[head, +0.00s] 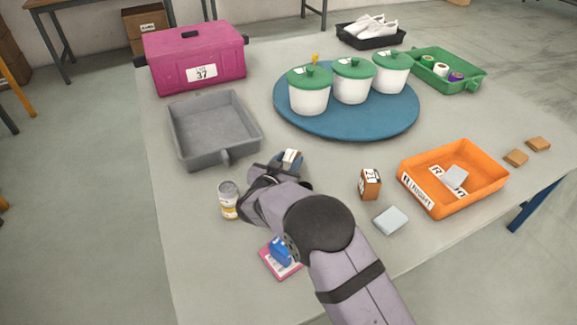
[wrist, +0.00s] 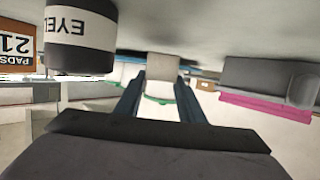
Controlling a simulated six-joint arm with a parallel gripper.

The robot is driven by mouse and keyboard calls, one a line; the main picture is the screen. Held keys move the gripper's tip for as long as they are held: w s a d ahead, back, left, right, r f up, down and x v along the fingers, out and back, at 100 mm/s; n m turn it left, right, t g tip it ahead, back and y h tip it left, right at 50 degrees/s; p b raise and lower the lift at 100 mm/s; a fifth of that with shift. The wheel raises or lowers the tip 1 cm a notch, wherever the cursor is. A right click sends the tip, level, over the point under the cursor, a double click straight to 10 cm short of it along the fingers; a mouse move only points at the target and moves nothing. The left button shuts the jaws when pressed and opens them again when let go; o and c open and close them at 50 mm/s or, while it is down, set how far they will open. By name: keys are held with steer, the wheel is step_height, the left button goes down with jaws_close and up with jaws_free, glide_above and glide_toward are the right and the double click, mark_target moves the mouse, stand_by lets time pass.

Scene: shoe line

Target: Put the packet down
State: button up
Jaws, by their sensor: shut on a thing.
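My gripper (head: 290,162) is low over the middle of the table, right of the grey tray's handle. In the wrist view its two dark blue fingers (wrist: 160,90) are shut on a small pale packet (wrist: 162,66). In the head view a white and dark piece shows at the fingertips, but I cannot tell how much of it is the packet. I cannot tell if the packet touches the table. A jar marked "EYEL" (wrist: 80,38) stands close by in the wrist view, which is upside down.
A grey tray (head: 213,158) is left, empty. A box marked 21 (head: 370,184), a pale block (head: 390,220) and an orange tray (head: 437,203) are right. Tubs stand on a blue disc (head: 345,131) behind.

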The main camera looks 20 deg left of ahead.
steer(key=shift+f, duration=0.95)
steer(key=shift+f, duration=0.2)
steer(key=o, duration=0.8)
steer(key=shift+r, duration=0.15)
steer(key=shift+s+r, duration=0.1)
steer(key=shift+s, duration=0.05)
steer(key=p+v, duration=0.1)
steer(key=v, duration=1)
steer(key=shift+s+r, duration=0.1)
steer(key=shift+s, duration=0.25)
steer(key=shift+w+d+r, duration=0.1)
